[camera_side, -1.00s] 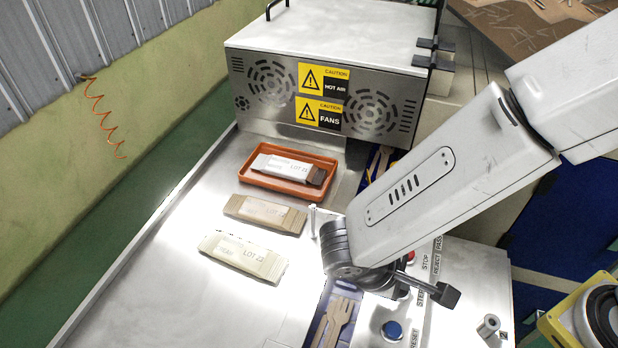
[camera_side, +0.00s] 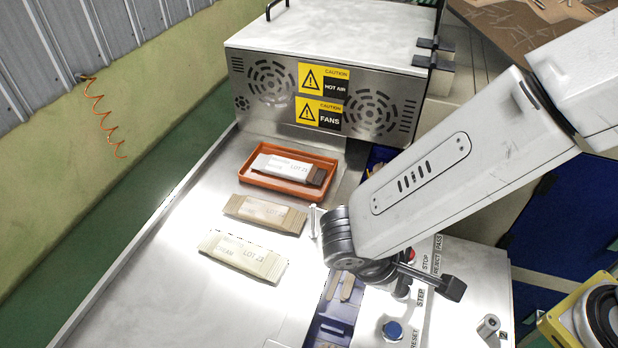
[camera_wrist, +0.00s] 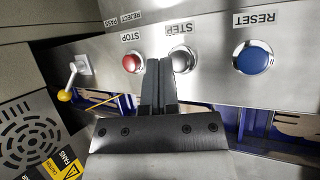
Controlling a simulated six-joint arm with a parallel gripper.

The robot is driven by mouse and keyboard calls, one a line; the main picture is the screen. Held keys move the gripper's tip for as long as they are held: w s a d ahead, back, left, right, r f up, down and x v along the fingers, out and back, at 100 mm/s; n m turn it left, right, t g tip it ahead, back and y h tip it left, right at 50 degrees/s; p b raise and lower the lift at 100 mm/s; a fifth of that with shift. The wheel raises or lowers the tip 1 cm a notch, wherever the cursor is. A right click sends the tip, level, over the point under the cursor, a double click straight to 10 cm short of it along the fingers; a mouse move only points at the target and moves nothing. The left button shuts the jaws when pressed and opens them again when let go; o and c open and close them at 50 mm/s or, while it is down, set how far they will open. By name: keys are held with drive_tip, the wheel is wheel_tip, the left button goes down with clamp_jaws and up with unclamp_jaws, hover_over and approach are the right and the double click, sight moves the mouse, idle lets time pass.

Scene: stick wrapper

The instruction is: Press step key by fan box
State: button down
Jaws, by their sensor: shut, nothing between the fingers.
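The silver step key (camera_wrist: 183,60) shows in the wrist view under the STEP label (camera_wrist: 179,28), its left part hidden by a finger. My gripper (camera_wrist: 159,64) is shut and empty, its fingertips between the red stop button (camera_wrist: 131,63) and the step key, overlapping the step key's near side. I cannot tell whether they touch it. In the side view my arm hides the step key, and the STEP label (camera_side: 420,297) shows beside my wrist. The steel fan box (camera_side: 320,90) with caution signs stands at the back.
A blue reset button (camera_wrist: 253,58) sits right of the step key. A yellow-knobbed lever (camera_wrist: 66,95) is at left. Wrapped sticks lie on the table, one in an orange tray (camera_side: 246,177). A blue channel (camera_side: 341,309) with wooden pieces runs beside the panel.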

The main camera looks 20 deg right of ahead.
drive_tip(key=shift+r, duration=2.4)
drive_tip(key=shift+d, duration=0.1)
drive_tip(key=w+d+m+y, duration=0.1)
drive_tip(key=d+y, duration=0.1)
drive_tip(key=d, duration=0.1)
drive_tip(key=w+d+f+m+y, duration=0.1)
drive_tip(key=w+d, duration=0.1)
drive_tip(key=d, duration=0.2)
drive_tip(key=w+d+f+m+y, duration=0.1)
drive_tip(key=d+m+y, duration=0.1)
drive_tip(key=d, duration=0.2)
drive_tip(key=shift+w+d+y, duration=0.15)
drive_tip(key=shift+w+y, duration=0.1)
drive_tip(key=shift+y, duration=0.05)
drive_tip(key=d+m+t+y, duration=0.1)
drive_tip(key=d+m+t, duration=0.2)
drive_tip(key=d, duration=0.7)
drive_tip(key=shift+w+t+y, duration=0.3)
drive_tip(key=shift+w+y, duration=0.1)
drive_tip(key=shift+a, duration=0.1)
